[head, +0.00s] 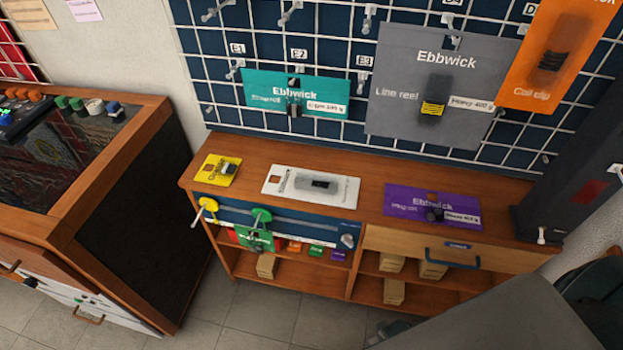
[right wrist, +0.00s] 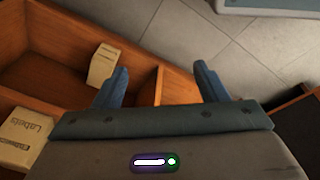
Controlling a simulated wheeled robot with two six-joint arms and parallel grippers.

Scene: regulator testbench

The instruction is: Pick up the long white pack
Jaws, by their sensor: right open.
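The long white pack (head: 290,192) lies flat on the wooden bench top, left of its middle, with a clear blister over a small dark item. It is not in the right wrist view. My right gripper (right wrist: 157,86) is open and empty in the right wrist view, its two blue fingers wide apart. It is low by the open shelf compartments, below the bench top and away from the white pack. In the head view only part of it shows, at the bottom, beside my grey arm. My left gripper is not in view.
A yellow pack (head: 216,170) lies left of the white pack and a purple pack (head: 410,201) lies right of it. Teal (head: 262,88), grey (head: 396,85) and orange packs hang on the grid behind. Small boxes (right wrist: 104,66) sit in the shelves below.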

